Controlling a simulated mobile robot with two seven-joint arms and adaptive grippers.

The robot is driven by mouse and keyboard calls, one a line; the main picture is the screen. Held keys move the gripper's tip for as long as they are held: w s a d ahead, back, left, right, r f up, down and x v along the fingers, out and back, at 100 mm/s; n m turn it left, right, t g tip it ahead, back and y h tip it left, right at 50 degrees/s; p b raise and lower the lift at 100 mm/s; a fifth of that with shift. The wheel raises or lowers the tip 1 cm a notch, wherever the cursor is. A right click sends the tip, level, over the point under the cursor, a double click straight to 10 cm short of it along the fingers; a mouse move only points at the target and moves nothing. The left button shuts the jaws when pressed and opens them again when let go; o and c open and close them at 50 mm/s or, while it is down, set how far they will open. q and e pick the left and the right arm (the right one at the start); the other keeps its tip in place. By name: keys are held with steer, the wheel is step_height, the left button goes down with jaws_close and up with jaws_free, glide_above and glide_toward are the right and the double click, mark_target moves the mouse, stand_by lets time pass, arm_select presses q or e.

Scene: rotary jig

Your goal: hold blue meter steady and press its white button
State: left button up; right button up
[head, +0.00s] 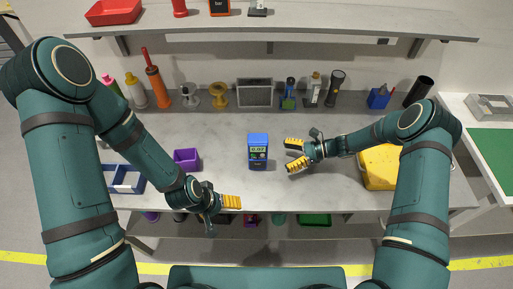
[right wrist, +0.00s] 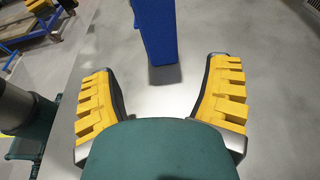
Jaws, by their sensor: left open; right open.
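The blue meter (head: 258,140) stands upright near the middle of the workbench, its dark face with a lit display toward me. Its white button is too small to make out for certain. In the right wrist view the meter (right wrist: 157,32) shows as a plain blue side just beyond the fingertips, between them but not touched. My right gripper (head: 295,155) is open and empty to the right of the meter, its yellow fingers toward it; they also show in the right wrist view (right wrist: 163,82). My left gripper (head: 228,202) is open, empty, at the bench's front edge, left of and nearer than the meter.
A purple bin (head: 187,159) stands left of the meter, and a blue divided tray (head: 124,179) lies further left. Bottles and a grey-framed panel (head: 255,93) line the back. The bench around the meter is clear.

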mark_target(261, 160)
steer(key=b+x, duration=0.1)
steer(key=x, duration=0.7)
steer(key=shift+s+f, duration=0.1)
steer(key=shift+f, duration=0.05)
arm_select(q)
steer(key=shift+f+b, duration=0.3)
steer(key=shift+f, duration=0.55)
arm_select(e)
steer(key=shift+x, duration=0.85)
steer(key=shift+c, duration=0.3)
steer(key=c, duration=0.8)
arm_select(q)
jaws_close()
steer(key=shift+d, duration=0.1)
